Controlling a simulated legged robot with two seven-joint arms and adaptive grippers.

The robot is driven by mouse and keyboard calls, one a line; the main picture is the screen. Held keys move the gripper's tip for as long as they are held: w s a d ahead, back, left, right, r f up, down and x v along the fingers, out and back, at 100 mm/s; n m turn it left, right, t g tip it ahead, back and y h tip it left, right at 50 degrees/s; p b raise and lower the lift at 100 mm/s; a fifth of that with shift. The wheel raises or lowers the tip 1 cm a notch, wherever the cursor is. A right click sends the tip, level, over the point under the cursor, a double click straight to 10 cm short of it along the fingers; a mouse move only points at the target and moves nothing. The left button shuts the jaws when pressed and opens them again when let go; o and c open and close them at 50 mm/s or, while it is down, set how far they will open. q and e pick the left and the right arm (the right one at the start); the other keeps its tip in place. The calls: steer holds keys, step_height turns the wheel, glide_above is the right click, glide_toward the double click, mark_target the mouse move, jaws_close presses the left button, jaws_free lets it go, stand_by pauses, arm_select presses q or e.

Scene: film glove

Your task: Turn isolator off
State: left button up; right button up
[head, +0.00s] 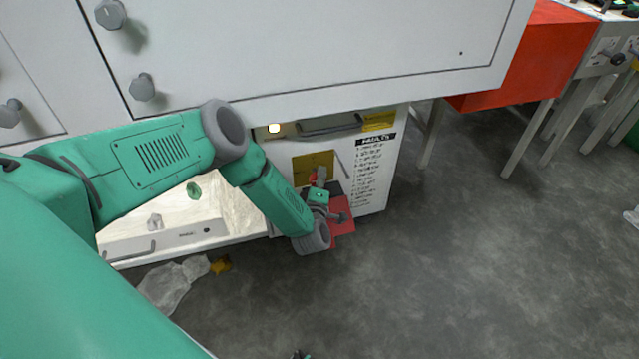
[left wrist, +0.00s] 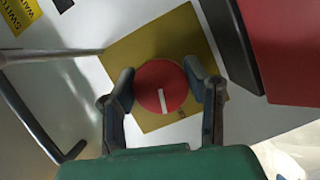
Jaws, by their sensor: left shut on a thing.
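The isolator is a round red knob (left wrist: 161,87) with a white bar mark, on a square yellow plate (left wrist: 147,48). In the left wrist view the bar runs close to upright in the picture, slightly tilted. The plate also shows in the head view (head: 306,161), on the front of a white cabinet. My left gripper (left wrist: 166,88) is shut on the red knob, one fingertip on each side of it. In the head view my left gripper (head: 319,184) hides most of the knob. My right gripper cannot be made out.
A dark handle (head: 330,126) and a black-headed label panel (head: 372,165) are on the cabinet front. A red panel (head: 342,218) is close beside my wrist. Overhead is a white cabinet (head: 300,45) with grey knobs. The grey floor (head: 460,260) at right is clear.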

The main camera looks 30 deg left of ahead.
arm_select(q)
steer(key=shift+a+f+n+t+b, duration=0.1)
steer(key=shift+n+t+b, duration=0.4)
steer(key=shift+n, duration=0.8)
steer(key=shift+s, duration=0.1)
steer(key=o, duration=1.2)
steer(key=shift+c, duration=0.2)
steer(key=v, duration=1.2)
steer(key=shift+f, duration=0.3)
